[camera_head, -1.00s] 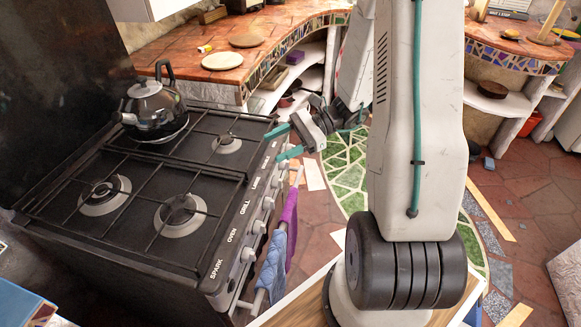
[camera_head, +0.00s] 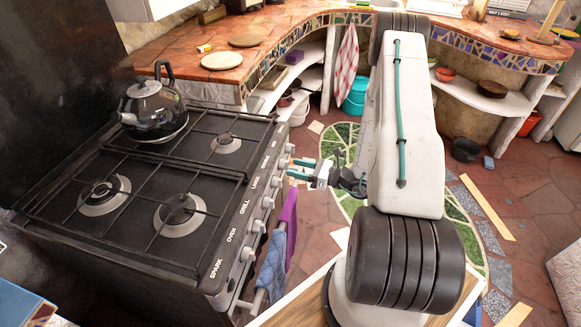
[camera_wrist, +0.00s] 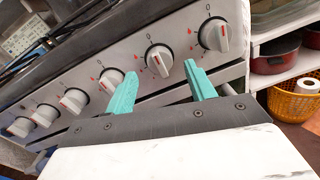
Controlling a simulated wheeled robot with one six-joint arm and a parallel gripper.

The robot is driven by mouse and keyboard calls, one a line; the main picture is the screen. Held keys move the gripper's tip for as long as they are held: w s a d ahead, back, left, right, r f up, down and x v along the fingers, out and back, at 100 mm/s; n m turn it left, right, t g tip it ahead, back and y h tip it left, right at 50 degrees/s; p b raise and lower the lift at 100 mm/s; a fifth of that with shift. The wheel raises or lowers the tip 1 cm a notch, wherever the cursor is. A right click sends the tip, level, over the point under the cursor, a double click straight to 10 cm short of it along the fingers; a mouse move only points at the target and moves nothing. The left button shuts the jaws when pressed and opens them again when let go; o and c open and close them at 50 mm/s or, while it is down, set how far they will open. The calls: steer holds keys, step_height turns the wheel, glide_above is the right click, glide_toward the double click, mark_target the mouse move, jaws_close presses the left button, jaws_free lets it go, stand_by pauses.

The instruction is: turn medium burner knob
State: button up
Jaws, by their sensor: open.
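The stove's front panel (camera_head: 240,233) carries a row of pale knobs. Labels near the close end read SPARK, OVEN, GRILL; those near the far end are too small to read, so I cannot confirm which knob is the medium one. My gripper (camera_head: 297,168) is open in front of the far part of the row. In the wrist view, its two teal fingers (camera_wrist: 160,70) stand apart with the second knob from the right (camera_wrist: 158,60) in the gap between them, seemingly not touched. The rightmost knob (camera_wrist: 216,35) is beyond the right finger.
A black kettle (camera_head: 152,108) sits on the back burner. A blue cloth (camera_head: 271,268) and a purple cloth (camera_head: 291,218) hang from the oven rail below the knobs. In the wrist view, an orange basket (camera_wrist: 290,102) stands right of the stove. Open floor lies behind my arm.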

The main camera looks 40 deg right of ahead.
mark_target(284, 165)
steer(key=shift+x, duration=1.4)
steer(key=c, duration=1)
steer(key=n+y, duration=0.1)
steer(key=n, duration=1)
steer(key=shift+d+f+n, duration=0.1)
steer(key=shift+n, duration=0.6)
